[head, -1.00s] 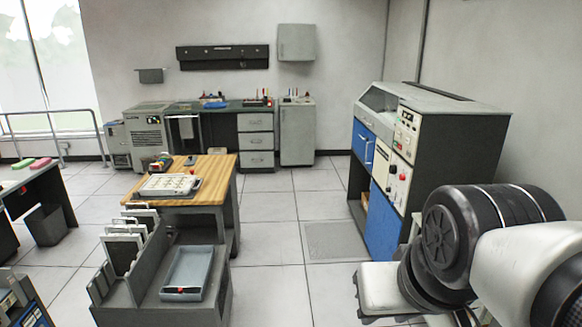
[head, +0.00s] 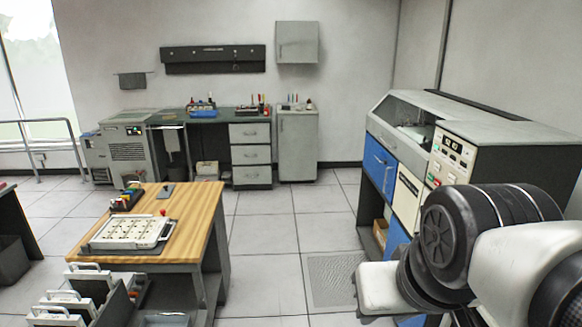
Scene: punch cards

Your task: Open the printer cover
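A large machine, which looks like the printer (head: 500,127), stands along the right side in the head view. It has a grey top, blue and cream front panels and a control panel with buttons. A sloped cover (head: 384,121) with a window-like section forms its upper left part and appears closed. A blue panel with a handle (head: 380,167) is below it. My arm's black and white links hide the machine's lower right part. My gripper is not in view.
A wooden-topped table (head: 178,215) with a white tray-like device (head: 130,232) stands at left, with a rack of grey frames (head: 75,300) in front. A workbench (head: 205,116) and cabinet (head: 297,145) line the back wall. Tiled floor (head: 268,240) between table and machine is clear.

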